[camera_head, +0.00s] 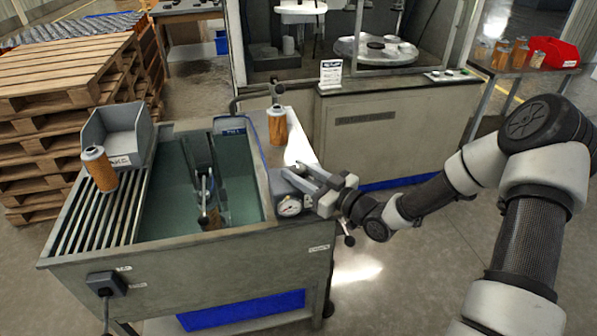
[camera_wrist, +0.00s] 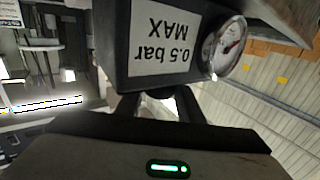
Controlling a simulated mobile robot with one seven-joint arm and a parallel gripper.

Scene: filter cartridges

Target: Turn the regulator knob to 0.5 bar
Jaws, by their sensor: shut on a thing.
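The regulator is a dark grey box (camera_head: 284,190) on the right front corner of the wash tank. Its round white gauge (camera_head: 289,207) faces the front. In the wrist view the regulator (camera_wrist: 115,45) fills the top, with an upside-down label (camera_wrist: 165,42) reading "0.5 bar MAX". The gauge (camera_wrist: 228,48) sits beside the label; its needle is too small to read surely. My gripper (camera_head: 294,174) reaches in from the right at the regulator. In the wrist view its fingers (camera_wrist: 158,106) are closed in on the knob, which is mostly hidden between them and the box.
The tank (camera_head: 180,248) has a slatted left side bearing an orange cartridge (camera_head: 99,170) and a grey bin (camera_head: 121,130). Another orange cartridge (camera_head: 277,127) stands on the ledge behind the regulator. A machine cabinet (camera_head: 390,135) is behind; floor is free at right.

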